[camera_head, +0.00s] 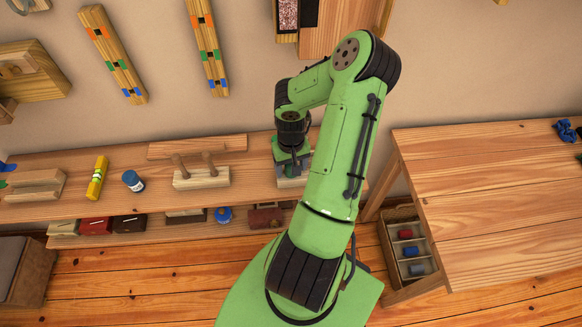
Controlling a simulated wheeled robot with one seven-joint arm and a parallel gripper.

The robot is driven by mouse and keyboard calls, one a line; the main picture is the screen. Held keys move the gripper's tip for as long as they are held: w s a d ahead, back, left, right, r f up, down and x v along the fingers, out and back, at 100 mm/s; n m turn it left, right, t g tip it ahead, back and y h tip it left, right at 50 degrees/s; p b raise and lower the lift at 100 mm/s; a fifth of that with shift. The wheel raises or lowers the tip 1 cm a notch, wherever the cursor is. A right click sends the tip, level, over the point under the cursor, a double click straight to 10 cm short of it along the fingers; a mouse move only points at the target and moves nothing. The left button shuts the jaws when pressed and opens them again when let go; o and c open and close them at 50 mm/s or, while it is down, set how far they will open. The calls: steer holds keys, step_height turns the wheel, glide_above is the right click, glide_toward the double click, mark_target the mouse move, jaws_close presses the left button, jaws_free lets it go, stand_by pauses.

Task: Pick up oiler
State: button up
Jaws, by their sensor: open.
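I cannot pick out the oiler with certainty. A small blue bottle or jar (133,181) with a pale label lies or leans on the wooden shelf top (70,213), left of the middle. My gripper (292,168) is at the right part of that shelf, pointing down. Dark and green shapes crowd around its tip, above a pale wooden block (293,182). My wrist and arm hide most of what is there, and no held thing is visible.
A yellow bar (97,177) and a wooden piece with two pegs (201,177) stand on the shelf. Several small boxes sit on the lower level. A wooden table (490,190) is at right, beside an open compartment box (390,231). Striped boards hang on the wall.

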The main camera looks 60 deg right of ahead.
steer(key=shift+s+a+r, duration=0.1)
steer(key=shift+r, duration=0.05)
steer(key=c, duration=1.1)
